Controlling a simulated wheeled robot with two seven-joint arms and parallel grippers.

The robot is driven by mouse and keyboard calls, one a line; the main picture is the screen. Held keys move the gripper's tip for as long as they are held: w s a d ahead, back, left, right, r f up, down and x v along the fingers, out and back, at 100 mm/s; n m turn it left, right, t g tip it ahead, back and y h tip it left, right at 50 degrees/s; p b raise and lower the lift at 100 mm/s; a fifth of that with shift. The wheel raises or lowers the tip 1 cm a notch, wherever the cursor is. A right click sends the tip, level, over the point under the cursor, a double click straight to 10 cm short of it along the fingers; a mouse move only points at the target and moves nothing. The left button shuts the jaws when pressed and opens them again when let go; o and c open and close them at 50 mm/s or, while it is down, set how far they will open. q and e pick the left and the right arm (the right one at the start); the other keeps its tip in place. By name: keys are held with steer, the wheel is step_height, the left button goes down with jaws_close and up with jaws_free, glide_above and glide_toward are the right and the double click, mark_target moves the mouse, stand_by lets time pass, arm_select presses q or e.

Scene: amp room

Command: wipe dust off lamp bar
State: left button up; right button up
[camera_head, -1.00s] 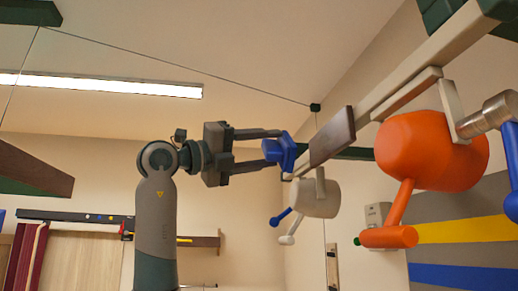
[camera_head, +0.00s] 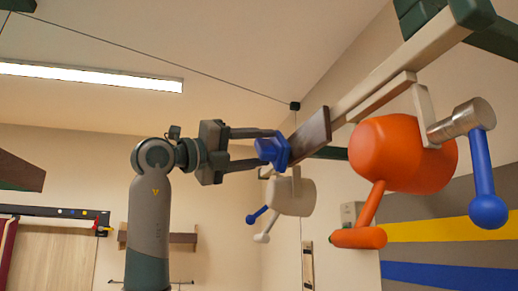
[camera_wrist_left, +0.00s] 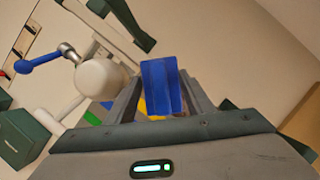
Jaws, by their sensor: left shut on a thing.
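The lamp bar (camera_head: 385,80) is a long pale beam that slants up to the right overhead. A dark brown flat patch (camera_head: 312,132) lies on its lower left part; I cannot tell whether it is dust. My left gripper (camera_head: 266,149) is shut on a blue block-like wiper (camera_head: 274,152). The wiper is at the left edge of the brown patch; I cannot tell if they touch. In the left wrist view the blue wiper (camera_wrist_left: 162,86) stands between the two fingers and hides what is behind it. My right gripper is not in view.
A white lamp (camera_head: 292,196) hangs under the bar's lower end, close to the wiper. A large orange lamp (camera_head: 400,155) with a blue-knobbed handle (camera_head: 488,210) hangs to the right. A thin wire runs to a dark wall mount (camera_head: 295,106).

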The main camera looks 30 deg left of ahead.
mark_target(276, 144)
arm_select(q)
steer(key=shift+w, duration=0.1)
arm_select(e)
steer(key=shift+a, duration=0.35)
arm_select(q)
steer(key=shift+w+d, duration=0.5)
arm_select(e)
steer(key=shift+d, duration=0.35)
arm_select(q)
steer(key=shift+s, duration=0.1)
steer(key=shift+s+d+b, duration=0.55)
steer(key=shift+s+d, duration=0.15)
steer(key=shift+d, duration=0.05)
steer(key=shift+s+d, duration=0.35)
steer(key=shift+d, duration=0.05)
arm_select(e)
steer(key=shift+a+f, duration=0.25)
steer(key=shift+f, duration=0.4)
arm_select(q)
steer(key=shift+a, duration=0.1)
steer(key=shift+s+d+b, duration=0.4)
steer(key=shift+s+d, duration=0.05)
steer(key=shift+d, duration=0.25)
steer(key=shift+s+d+b, duration=0.35)
steer(key=shift+s+d, duration=0.1)
steer(key=shift+d, duration=0.2)
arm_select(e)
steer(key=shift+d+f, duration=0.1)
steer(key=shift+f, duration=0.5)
